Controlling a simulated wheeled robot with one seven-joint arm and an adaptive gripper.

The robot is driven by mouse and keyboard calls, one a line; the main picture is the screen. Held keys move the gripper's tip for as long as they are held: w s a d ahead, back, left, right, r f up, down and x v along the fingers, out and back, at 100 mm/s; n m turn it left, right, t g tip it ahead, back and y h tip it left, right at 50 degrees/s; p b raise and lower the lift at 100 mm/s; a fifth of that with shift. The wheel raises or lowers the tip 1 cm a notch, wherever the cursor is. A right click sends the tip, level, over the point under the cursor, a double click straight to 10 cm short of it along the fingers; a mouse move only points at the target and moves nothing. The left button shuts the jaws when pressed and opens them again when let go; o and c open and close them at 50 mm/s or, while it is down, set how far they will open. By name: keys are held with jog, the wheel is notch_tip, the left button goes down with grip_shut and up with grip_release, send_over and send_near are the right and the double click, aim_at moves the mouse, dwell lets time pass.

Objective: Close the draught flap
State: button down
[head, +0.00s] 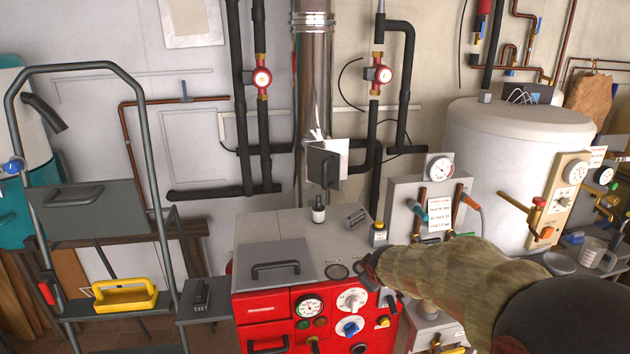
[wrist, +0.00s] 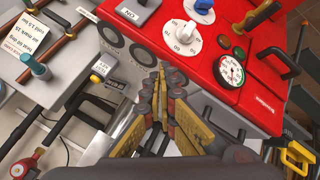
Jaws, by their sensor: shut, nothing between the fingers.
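The draught flap (head: 322,167) looks like a small dark grey plate with a handle on the shiny metal flue pipe (head: 314,80), above the red boiler (head: 262,306). It appears to stand out from the pipe, swung open, with a pale sheet or panel beside it. My gripper (head: 370,268) is shut and empty, over the right front edge of the boiler top, below and to the right of the flap. In the wrist view my gripper (wrist: 170,82) points at the boiler's edge near two round dark discs. The flap is not recognisable in the wrist view.
A gauge box (head: 420,205) and a white tank (head: 510,150) stand to the right. Black pipes flank the flue. A stepladder (head: 90,210) with a yellow tray (head: 122,296) stands at left.

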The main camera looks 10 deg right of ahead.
jog(key=w+a+r+n+t+y, duration=0.25)
jog(key=w+n+t, duration=0.2)
jog(key=w, duration=0.75)
jog(key=w+a+r+n+t+y, duration=0.2)
jog(key=a+r+n, duration=0.25)
jog(key=r, duration=0.35)
jog(key=w+a+r+n+t+y, duration=0.2)
jog(key=w+a+r+n+t, duration=0.1)
jog(key=r+n, duration=0.3)
jog(key=w+d+r+b, duration=0.1)
jog(key=w+b, duration=0.1)
jog(key=w, duration=0.9)
jog(key=shift+m, duration=0.3)
jog(key=shift+w+d+g, duration=0.1)
jog(key=shift+d+g, duration=0.1)
jog(key=shift+g, duration=0.05)
